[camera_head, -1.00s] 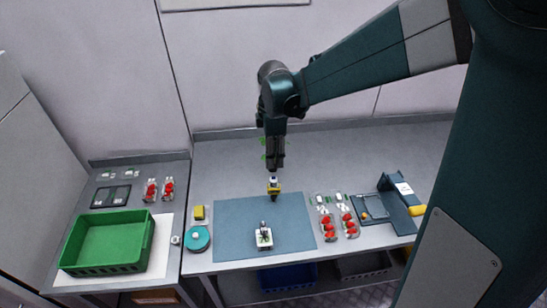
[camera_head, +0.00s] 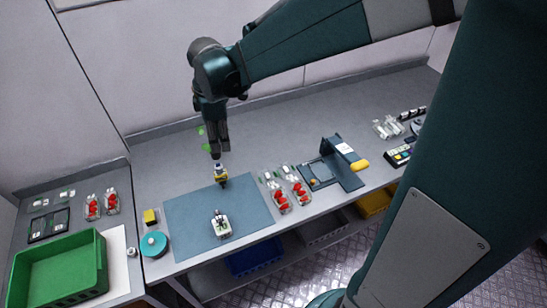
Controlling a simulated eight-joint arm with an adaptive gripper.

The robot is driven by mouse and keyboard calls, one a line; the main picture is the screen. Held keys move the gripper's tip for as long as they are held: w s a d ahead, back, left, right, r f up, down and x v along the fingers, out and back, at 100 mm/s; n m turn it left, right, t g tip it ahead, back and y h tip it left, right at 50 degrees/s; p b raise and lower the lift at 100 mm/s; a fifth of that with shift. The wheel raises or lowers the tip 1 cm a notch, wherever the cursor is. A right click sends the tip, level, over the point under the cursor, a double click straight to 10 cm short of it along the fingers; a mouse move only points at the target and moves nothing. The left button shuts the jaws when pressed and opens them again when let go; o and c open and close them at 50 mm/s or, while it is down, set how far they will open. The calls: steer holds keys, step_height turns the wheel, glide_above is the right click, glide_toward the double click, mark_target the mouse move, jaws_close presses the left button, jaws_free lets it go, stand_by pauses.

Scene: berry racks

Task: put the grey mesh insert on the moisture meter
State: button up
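My gripper (camera_head: 217,152) points down above the back of the blue-grey mat. A small yellow and black item with a pale top (camera_head: 221,174) shows right at or under its fingertips; I cannot tell whether the fingers hold it. A dark device with coloured buttons and a yellow edge (camera_head: 399,155) lies far right on the bench; it may be the moisture meter, but it is too small to be sure. I cannot make out the grey mesh insert. A small white device with a dark top part (camera_head: 221,224) stands on the mat.
The mat (camera_head: 185,235) lies near the front edge. Left are a teal round tub (camera_head: 154,244), a yellow block (camera_head: 150,217) and a green crate (camera_head: 103,262). Right are strawberry packs (camera_head: 301,193), a dark blue stand with a yellow handle (camera_head: 352,180) and clear packs (camera_head: 388,128).

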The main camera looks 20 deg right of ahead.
steer(key=s+d+r+m+t, duration=0.2)
steer(key=s+d+m, duration=0.1)
steer(key=s+m, duration=0.2)
steer(key=s+d+r+m+t, duration=0.2)
steer(key=s+m, duration=0.3)
steer(key=s, duration=0.4)
steer(key=s+d+r+m+t, duration=0.2)
steer(key=s+d+r+m, duration=0.1)
steer(key=s+d+m, duration=0.2)
steer(key=s, duration=0.2)
steer(key=shift+s+r+m, duration=0.3)
steer(key=shift+s+r, duration=0.05)
steer(key=shift+f, duration=0.1)
step_height(320, 180, down, 10)
steer(key=b, duration=1)
stand_by(0.8)
